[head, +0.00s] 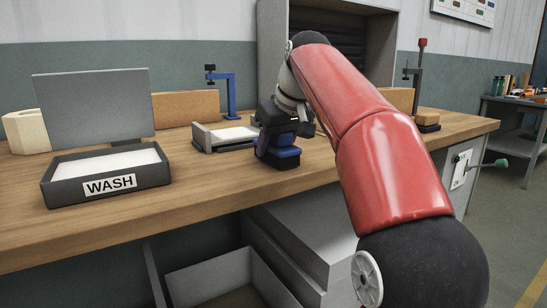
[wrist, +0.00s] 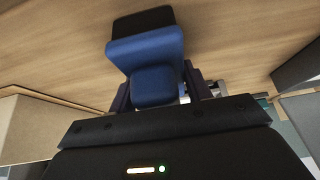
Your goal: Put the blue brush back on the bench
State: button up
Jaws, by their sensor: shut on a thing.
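The blue brush (head: 283,152) has a blue body and a dark bristle side facing down. It is upright at the middle of the wooden bench (head: 215,185), near the front edge. My gripper (head: 278,130) comes down on it from above and is shut on its blue grip. In the wrist view the brush (wrist: 146,52) sits between the two dark fingers of my gripper (wrist: 157,88), with the bristles toward the wood. I cannot tell whether the bristles touch the bench top or hang just above it.
A dark WASH tray (head: 60,192) with a white inside stands at left, before a grey upright panel (head: 93,105). A grey tray (head: 208,140) and a blue clamp stand (head: 228,95) are just behind and left of the brush. Bare wood lies between the WASH tray and the brush.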

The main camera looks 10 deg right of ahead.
jog(key=shift+f, duration=0.1)
jog(key=o, duration=1.2)
jog(key=shift+c, duration=0.2)
jog(key=shift+r+p, duration=0.3)
jog(key=p+v, duration=0.3)
jog(key=v, duration=0.8)
jog(key=shift+s+r+p, duration=0.25)
jog(key=shift+p, duration=0.05)
